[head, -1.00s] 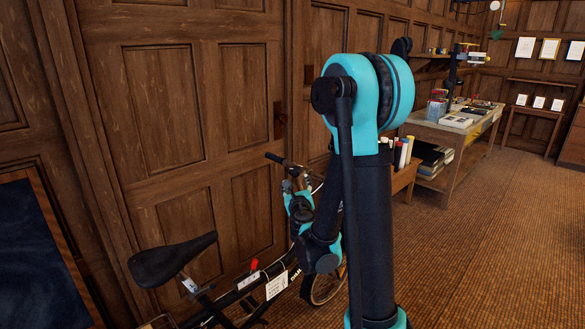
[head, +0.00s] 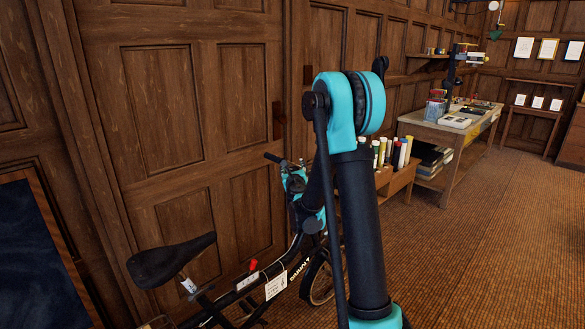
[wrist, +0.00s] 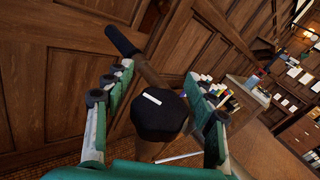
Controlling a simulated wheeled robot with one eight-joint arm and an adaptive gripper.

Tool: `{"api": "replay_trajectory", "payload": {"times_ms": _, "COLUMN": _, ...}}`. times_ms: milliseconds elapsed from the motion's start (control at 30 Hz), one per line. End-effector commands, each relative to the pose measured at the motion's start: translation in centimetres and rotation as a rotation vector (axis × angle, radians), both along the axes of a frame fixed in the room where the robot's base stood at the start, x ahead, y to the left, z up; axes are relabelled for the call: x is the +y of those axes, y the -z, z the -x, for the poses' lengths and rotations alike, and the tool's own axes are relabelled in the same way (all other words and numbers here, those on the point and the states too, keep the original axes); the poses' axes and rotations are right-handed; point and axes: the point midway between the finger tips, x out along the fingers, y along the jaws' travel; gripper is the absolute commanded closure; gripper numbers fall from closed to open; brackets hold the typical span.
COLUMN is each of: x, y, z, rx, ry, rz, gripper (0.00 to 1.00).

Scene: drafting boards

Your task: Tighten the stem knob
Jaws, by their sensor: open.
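The stem knob (wrist: 160,117), black and faceted with a white mark on its top, stands on the bicycle's stem in the wrist view. My gripper (wrist: 158,72) is open, with one finger on each side of the knob. Gaps show between the knob and both fingers, and nothing is held. The brown handlebar (wrist: 152,74) with a black end grip (wrist: 122,40) runs behind the knob. In the head view, the bicycle (head: 247,291) stands by the panelled wall. My gripper (head: 294,180) is at its handlebar there, and my arm hides the knob.
A black saddle (head: 172,260) and hanging paper tags (head: 276,285) are on the bicycle. A low wooden unit with upright rolls (head: 390,152) stands beyond my arm. A workbench (head: 450,133) is farther right. The carpet (head: 480,240) at right is clear.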

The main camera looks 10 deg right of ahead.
Motion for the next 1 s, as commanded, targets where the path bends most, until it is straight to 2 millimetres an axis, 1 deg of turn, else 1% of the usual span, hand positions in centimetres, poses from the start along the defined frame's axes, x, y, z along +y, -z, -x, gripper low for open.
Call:
{"api": "replay_trajectory", "payload": {"times_ms": 200, "x": 0.00, "y": -0.01, "z": -0.01, "rx": 0.000, "ry": 0.000, "rz": 0.000, "gripper": 0.44}}
{"api": "replay_trajectory", "payload": {"times_ms": 600, "x": 0.01, "y": -0.01, "z": 0.01, "rx": 0.000, "ry": 0.000, "rz": 0.000, "gripper": 0.94}}
{"api": "replay_trajectory", "payload": {"times_ms": 633, "x": 0.01, "y": -0.01, "z": 0.01, "rx": 0.000, "ry": 0.000, "rz": 0.000, "gripper": 0.96}}
{"api": "replay_trajectory", "payload": {"times_ms": 833, "x": 0.01, "y": -0.01, "z": 0.02, "rx": 0.000, "ry": 0.000, "rz": 0.000, "gripper": 1.00}}
{"api": "replay_trajectory", "payload": {"times_ms": 1000, "x": 0.02, "y": 0.00, "z": 0.02, "rx": 0.000, "ry": 0.000, "rz": 0.000, "gripper": 1.00}}
